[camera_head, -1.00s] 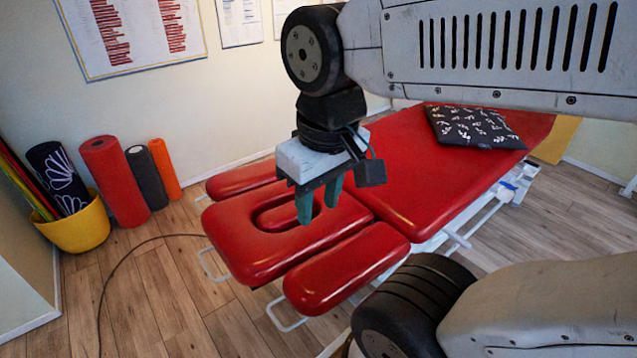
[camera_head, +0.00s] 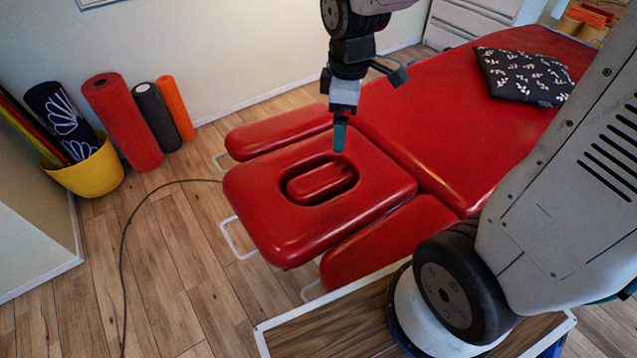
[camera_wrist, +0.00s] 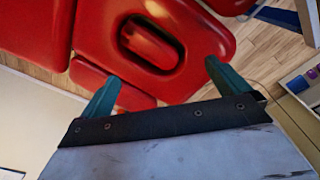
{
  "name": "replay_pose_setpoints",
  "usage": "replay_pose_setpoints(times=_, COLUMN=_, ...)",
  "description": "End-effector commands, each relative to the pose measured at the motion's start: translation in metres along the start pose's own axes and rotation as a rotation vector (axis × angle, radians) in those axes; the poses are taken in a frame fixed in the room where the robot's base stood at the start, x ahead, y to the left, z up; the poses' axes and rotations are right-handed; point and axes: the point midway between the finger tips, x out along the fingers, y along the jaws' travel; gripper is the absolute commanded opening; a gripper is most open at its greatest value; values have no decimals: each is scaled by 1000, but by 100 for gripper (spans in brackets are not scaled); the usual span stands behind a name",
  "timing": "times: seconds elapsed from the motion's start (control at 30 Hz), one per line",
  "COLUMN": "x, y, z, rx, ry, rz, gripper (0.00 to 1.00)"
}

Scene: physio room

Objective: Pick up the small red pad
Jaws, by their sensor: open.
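The small red pad (camera_head: 320,181) is a rounded oblong block lying in the oval face hole of the red headrest (camera_head: 262,228) of the treatment table. In the wrist view the pad (camera_wrist: 150,43) shows in the hole at the top middle, beyond the fingertips. My gripper (camera_head: 339,140) is above the headrest, near the hole's far edge in the head view, and holds nothing. Its two green fingers stand wide apart in the wrist view (camera_wrist: 165,84). They are clear of the pad; the exact height gap cannot be told.
Red arm pads (camera_head: 275,131) flank the headrest. A black patterned cushion (camera_head: 524,75) lies on the red table top (camera_head: 420,112). Rolled mats (camera_head: 122,122) and a yellow bucket (camera_head: 92,177) stand by the wall. A cable (camera_head: 128,225) crosses the wooden floor.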

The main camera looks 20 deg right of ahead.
Motion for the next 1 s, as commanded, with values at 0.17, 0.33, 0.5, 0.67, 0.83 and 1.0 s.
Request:
replay_pose_setpoints(times=0.17, x=73, y=28, z=-28, rx=-346, ry=-14, rz=-31, gripper=100)
replay_pose_setpoints(times=0.33, x=130, y=41, z=-45, rx=-609, ry=-14, rz=-46, gripper=100)
replay_pose_setpoints(times=0.5, x=162, y=45, z=-52, rx=-752, ry=-12, rz=-51, gripper=100)
replay_pose_setpoints(times=0.67, x=179, y=45, z=-53, rx=-792, ry=-12, rz=-54, gripper=100)
replay_pose_setpoints(times=0.83, x=197, y=44, z=-52, rx=-791, ry=-12, rz=-54, gripper=100)
replay_pose_setpoints(times=1.0, x=220, y=41, z=-50, rx=-790, ry=-12, rz=-56, gripper=100)
